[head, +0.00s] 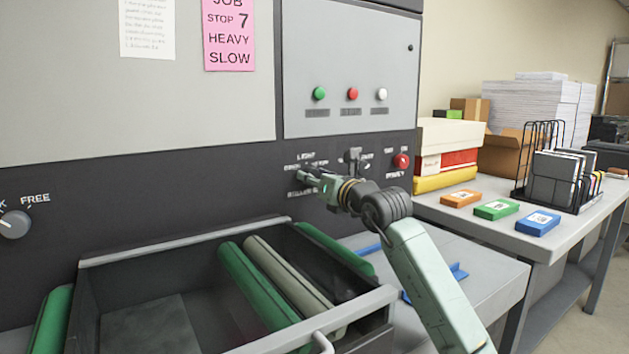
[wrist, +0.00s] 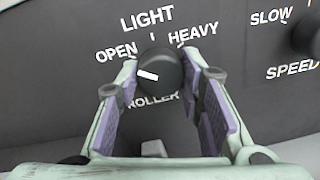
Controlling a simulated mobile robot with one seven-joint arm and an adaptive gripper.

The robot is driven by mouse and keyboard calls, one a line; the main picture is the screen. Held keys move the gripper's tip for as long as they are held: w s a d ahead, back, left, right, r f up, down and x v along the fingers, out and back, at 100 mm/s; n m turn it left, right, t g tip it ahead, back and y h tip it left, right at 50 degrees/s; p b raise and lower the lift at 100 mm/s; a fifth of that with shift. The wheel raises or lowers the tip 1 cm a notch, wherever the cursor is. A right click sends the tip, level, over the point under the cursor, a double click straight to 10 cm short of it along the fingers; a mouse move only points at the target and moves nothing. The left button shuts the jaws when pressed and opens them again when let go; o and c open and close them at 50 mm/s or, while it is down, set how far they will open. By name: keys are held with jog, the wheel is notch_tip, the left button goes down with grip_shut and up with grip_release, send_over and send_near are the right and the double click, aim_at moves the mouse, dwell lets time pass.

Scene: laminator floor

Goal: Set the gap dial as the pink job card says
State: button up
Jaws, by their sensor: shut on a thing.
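The pink job card (head: 229,35) hangs on the machine front in the head view and reads JOB, STOP 7, HEAVY, SLOW; its top edge is cut off. The gap dial (wrist: 160,68) is a dark round knob in the wrist view, marked OPEN, LIGHT and HEAVY above and ROLLER below. Its white pointer points left, roughly toward the OPEN side. My gripper (wrist: 161,92) is shut on the dial, one finger on each side. In the head view my gripper (head: 318,184) is at the dark panel and hides most of the dial.
A speed knob (wrist: 306,32) sits right of the dial. A red button (head: 401,161) is further right. An open tray (head: 180,243) with green and grey rollers juts out below. A FREE-marked dial (head: 15,224) is far left. A side table (head: 480,226) holds boxes and colored blocks.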

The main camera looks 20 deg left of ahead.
jog(key=m+p, duration=0.1)
jog(key=m, duration=0.5)
jog(key=m+p, duration=0.2)
jog(key=m, duration=0.4)
jog(key=m+p, duration=0.1)
jog(key=m, duration=0.5)
jog(key=shift+r+g, duration=0.3)
jog(key=shift+g, duration=0.1)
jog(key=m+p, duration=0.3)
jog(key=p, duration=0.1)
jog(key=shift+f+m+p, duration=0.1)
jog(key=shift+m+p, duration=0.6)
jog(key=shift+p, duration=0.1)
jog(key=shift+f, duration=0.1)
jog(key=o, duration=1.2)
jog(key=shift+c, duration=0.2)
